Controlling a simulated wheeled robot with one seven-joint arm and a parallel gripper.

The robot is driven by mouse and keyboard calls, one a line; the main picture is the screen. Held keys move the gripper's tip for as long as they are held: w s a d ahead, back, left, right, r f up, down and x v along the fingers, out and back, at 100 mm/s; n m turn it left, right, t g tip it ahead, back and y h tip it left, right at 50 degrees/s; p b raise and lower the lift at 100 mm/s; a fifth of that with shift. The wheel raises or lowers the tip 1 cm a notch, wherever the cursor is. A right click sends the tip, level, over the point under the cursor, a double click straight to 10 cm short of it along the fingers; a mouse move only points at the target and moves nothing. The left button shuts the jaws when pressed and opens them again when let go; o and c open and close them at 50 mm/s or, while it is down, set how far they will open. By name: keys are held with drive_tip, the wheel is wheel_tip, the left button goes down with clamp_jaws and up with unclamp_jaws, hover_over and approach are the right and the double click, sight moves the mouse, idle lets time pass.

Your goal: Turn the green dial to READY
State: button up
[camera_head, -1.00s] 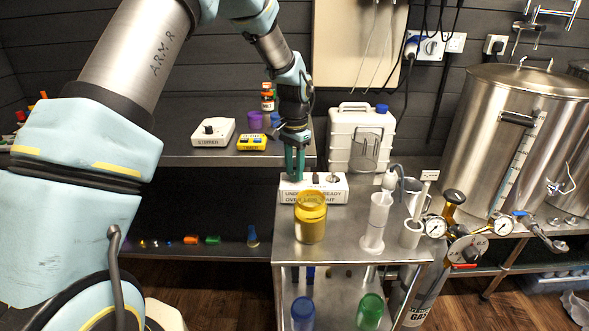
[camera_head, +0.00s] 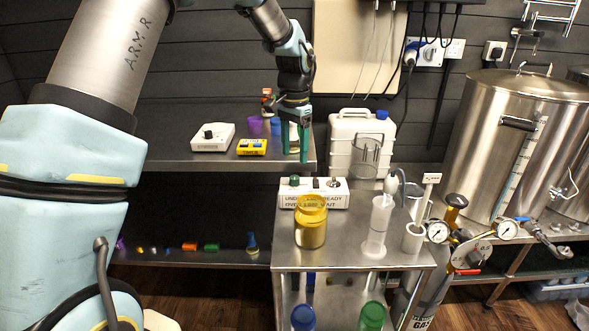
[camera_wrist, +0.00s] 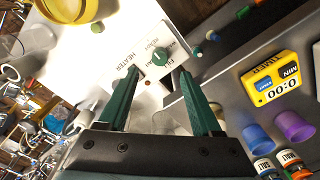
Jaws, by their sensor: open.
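The green dial (camera_head: 294,181) sits at the left end of a white control box (camera_head: 340,199) on the steel cart. In the wrist view the dial (camera_wrist: 160,57) shows a pale pointer line, but I cannot tell which label it points to. The box's front carries small print that includes READY and WAIT. My gripper (camera_head: 296,157) is open and empty above the dial, its green fingers apart and clear of it. In the wrist view the gripper (camera_wrist: 158,76) has its fingertips on either side of the dial's line of sight.
A yellow jar (camera_head: 311,225) stands just in front of the box. A white jug (camera_head: 350,150) is behind it. A yellow timer (camera_head: 252,147) and a white stirrer box (camera_head: 212,138) sit on the shelf at left. Glassware (camera_head: 378,225) stands on the cart's right side.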

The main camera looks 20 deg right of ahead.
wheel_tip(320, 180, up, 4)
drive_tip(key=shift+f, duration=0.25)
drive_tip(key=s+a+f+n, duration=0.2)
drive_tip(key=a+n, duration=0.5)
drive_tip(key=a, duration=1.7)
drive_tip(key=s+a+f+n+t, duration=0.1)
drive_tip(key=s+a+f+n, duration=0.1)
drive_tip(key=s+a+n, duration=0.3)
drive_tip(key=s+a, duration=0.3)
drive_tip(key=a, duration=0.4)
drive_tip(key=shift+s+a+n+t, duration=0.25)
drive_tip(key=shift+s+n+t, duration=0.05)
drive_tip(key=shift+s+n, duration=0.1)
